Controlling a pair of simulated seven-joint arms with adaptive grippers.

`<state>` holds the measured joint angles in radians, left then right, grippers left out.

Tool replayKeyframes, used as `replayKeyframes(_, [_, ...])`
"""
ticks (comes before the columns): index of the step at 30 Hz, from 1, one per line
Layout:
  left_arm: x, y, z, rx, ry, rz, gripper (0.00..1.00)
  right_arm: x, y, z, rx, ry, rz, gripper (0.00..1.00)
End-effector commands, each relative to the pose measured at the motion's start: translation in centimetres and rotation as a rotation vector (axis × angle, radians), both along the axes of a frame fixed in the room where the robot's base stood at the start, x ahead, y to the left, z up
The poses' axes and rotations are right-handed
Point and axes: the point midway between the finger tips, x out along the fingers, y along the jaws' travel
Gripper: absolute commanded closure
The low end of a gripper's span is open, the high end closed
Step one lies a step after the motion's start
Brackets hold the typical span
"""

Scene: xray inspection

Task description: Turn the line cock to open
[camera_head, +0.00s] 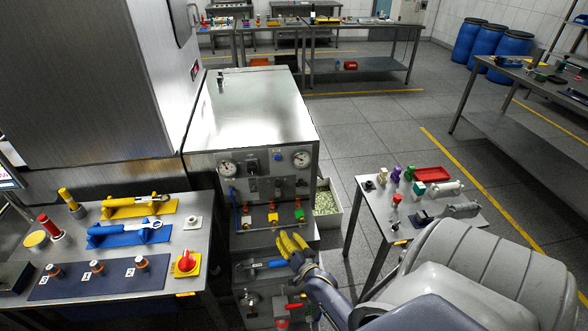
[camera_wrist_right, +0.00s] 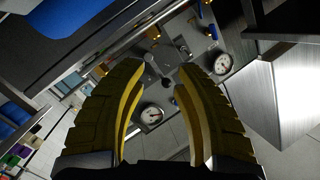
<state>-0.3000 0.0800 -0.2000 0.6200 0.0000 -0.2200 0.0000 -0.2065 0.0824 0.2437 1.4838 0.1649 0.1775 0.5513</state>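The steel cabinet (camera_head: 268,150) stands in the middle of the head view, with gauges, knobs and valve fittings on its front. I cannot tell for sure which fitting is the line cock. My right gripper (camera_head: 290,242) has yellow fingers and is in front of the lower panel, right of the blue lever. In the right wrist view its fingers (camera_wrist_right: 163,68) are apart with nothing held between them. My left gripper is not in view.
A left bench (camera_head: 120,255) holds yellow and blue handled tools and a red knob (camera_head: 186,262). A right table (camera_head: 400,205) carries small coloured parts. An open bin (camera_head: 326,205) sits beside the cabinet.

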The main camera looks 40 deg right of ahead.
Motion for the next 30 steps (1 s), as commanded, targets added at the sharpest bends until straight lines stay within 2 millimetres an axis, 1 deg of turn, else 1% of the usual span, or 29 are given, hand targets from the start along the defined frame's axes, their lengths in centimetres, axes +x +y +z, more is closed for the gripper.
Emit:
replayKeyframes(3, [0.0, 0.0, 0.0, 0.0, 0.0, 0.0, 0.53, -0.7, -0.3, -0.6, -0.006, 0.015, 0.004, 0.69])
replayKeyframes(9, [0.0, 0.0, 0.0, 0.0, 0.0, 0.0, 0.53, -1.3, -0.6, -1.1, -0.01, 0.028, 0.006, 0.69])
replayKeyframes(24, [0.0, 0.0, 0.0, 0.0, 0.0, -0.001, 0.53, -1.4, -0.6, -1.2, -0.011, 0.031, 0.007, 0.69])
replayKeyframes(27, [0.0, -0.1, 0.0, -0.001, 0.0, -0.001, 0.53, -1.4, -0.3, -1.2, -0.023, 0.043, 0.016, 0.69])
replayKeyframes(30, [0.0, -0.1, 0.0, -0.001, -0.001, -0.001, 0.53, -1.5, 0.8, -1.1, -0.072, 0.088, 0.05, 0.69])
